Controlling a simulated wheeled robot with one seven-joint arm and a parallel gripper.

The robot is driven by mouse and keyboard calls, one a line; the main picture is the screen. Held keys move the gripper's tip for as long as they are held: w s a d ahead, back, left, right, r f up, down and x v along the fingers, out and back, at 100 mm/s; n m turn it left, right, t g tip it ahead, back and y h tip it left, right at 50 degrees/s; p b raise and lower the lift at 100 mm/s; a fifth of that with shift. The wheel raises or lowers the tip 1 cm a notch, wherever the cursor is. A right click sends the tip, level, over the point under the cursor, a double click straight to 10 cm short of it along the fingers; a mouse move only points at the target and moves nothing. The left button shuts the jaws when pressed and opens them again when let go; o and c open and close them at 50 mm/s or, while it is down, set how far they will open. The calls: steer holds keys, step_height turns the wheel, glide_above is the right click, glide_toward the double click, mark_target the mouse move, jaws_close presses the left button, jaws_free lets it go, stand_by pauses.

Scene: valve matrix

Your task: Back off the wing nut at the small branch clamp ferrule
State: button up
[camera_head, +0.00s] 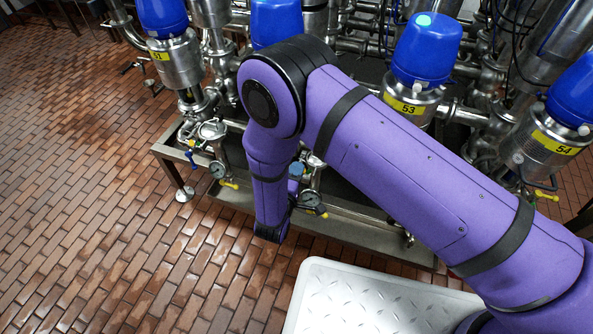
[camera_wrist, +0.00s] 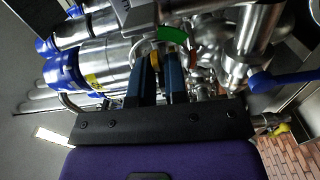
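In the wrist view, two dark blue fingers of my gripper (camera_wrist: 162,72) reach in among steel pipe fittings. A narrow gap shows between the fingers. Their tips end near a green curved band (camera_wrist: 173,36), with a yellow-orange part (camera_wrist: 135,54) beside the left finger. I cannot make out the wing nut or the small clamp ferrule, nor whether anything is between the fingertips. In the head view, my purple arm bends down in front of the piping and hides the fingers and the fittings behind it.
Blue-topped valves 51 (camera_head: 163,18), 53 (camera_head: 427,50) and 54 (camera_head: 575,92) stand along the skid. Gauges (camera_head: 217,169) and yellow handles sit at its front. A blue lever (camera_wrist: 285,79) lies right of my fingers. The brick floor (camera_head: 90,200) at left is clear.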

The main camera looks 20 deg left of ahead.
jaws_close()
steer(key=n, duration=0.3)
steer(key=shift+n, duration=0.4)
steer(key=n, duration=0.9)
steer(key=shift+n, duration=0.4)
steer(key=n, duration=0.4)
steer(key=shift+n, duration=0.4)
